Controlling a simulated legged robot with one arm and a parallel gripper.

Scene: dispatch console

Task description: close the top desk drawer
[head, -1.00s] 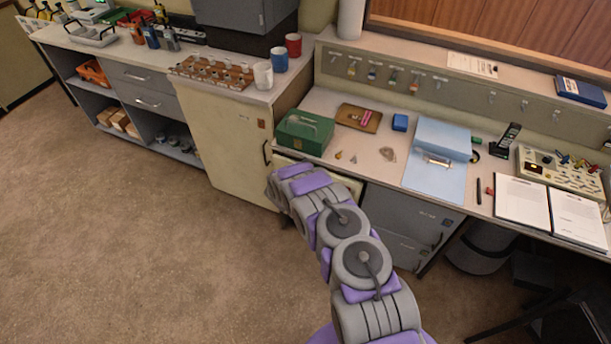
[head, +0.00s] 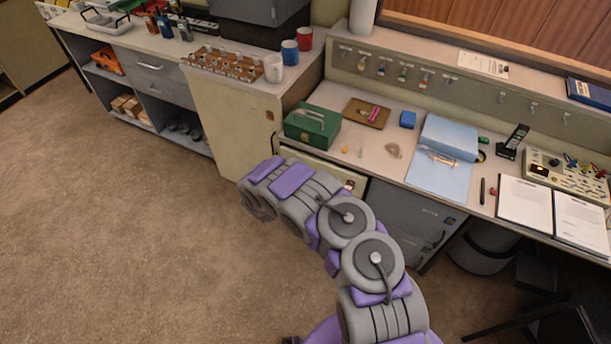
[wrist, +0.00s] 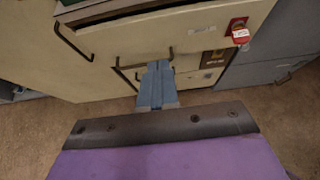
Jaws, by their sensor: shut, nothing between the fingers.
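The top desk drawer (wrist: 185,35) has a cream front with a small label and a red tagged lock (wrist: 238,30) at its right. It seems to stand out a little past the lower front, but how far is unclear. In the head view a strip of the cream front (head: 352,181) shows under the desk edge, mostly hidden behind my arm. My gripper (wrist: 157,66) is shut and empty. Its blue fingertips appear just in front of the drawer's dark handle (wrist: 143,58); I cannot tell whether they touch it. My arm hides the gripper in the head view.
A grey cabinet (head: 405,215) is right of the drawer. A cream cupboard (head: 235,130) with a side handle is left. Open carpet (head: 120,240) lies at the left.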

